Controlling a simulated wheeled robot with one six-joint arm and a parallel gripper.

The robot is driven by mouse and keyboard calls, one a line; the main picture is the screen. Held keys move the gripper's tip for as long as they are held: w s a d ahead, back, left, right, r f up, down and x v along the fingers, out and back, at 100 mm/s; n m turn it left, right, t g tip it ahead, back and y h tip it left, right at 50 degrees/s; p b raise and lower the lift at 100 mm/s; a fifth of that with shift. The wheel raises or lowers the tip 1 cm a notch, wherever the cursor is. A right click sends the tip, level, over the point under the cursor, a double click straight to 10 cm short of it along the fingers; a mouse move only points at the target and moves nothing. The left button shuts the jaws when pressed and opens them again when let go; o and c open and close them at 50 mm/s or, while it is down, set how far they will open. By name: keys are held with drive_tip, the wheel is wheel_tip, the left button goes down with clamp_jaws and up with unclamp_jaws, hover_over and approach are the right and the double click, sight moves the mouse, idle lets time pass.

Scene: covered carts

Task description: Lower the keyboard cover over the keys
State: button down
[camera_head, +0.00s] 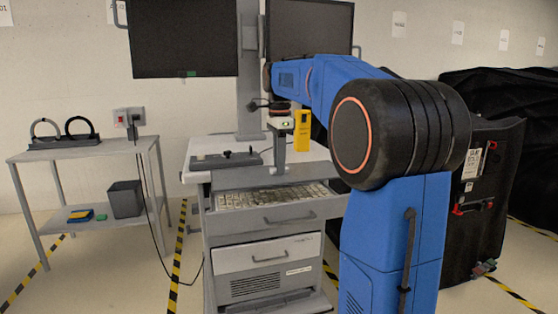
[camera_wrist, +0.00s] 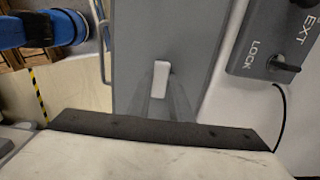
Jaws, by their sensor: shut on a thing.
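The keyboard keys (camera_head: 250,200) show as a pale, uncovered bed in the cart's front, below the worktop. My gripper (camera_head: 279,168) reaches down over the back edge of this bed in the head view. In the wrist view my gripper (camera_wrist: 162,92) shows as two grey fingers closed around a small white tab. The tab stands against a broad grey panel (camera_wrist: 195,45), which looks like the keyboard cover; its tilt is hard to tell.
The worktop (camera_head: 312,153) carries a dark panel with small knobs (camera_head: 225,160) and a yellow device (camera_head: 302,130). A box marked LOCK (camera_wrist: 270,50), with a lever, is beside the grey panel. Drawers (camera_head: 268,254) lie below. A side table (camera_head: 85,150) stands left; a black-covered cart stands right.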

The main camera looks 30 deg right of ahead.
drive_tip(key=shift+f, duration=3.35)
drive_tip(key=shift+w+d+f, duration=0.1)
drive_tip(key=shift+w+d, duration=0.15)
drive_tip(key=shift+w, duration=0.6)
drive_tip(key=shift+w+d, duration=0.25)
drive_tip(key=shift+w, duration=0.6)
drive_tip(key=shift+f, duration=0.9)
drive_tip(key=c, duration=1.5)
unclamp_jaws()
drive_tip(key=shift+c, duration=0.2)
wheel_tip(320, 180, up, 17)
drive_tip(key=shift+r, duration=0.2)
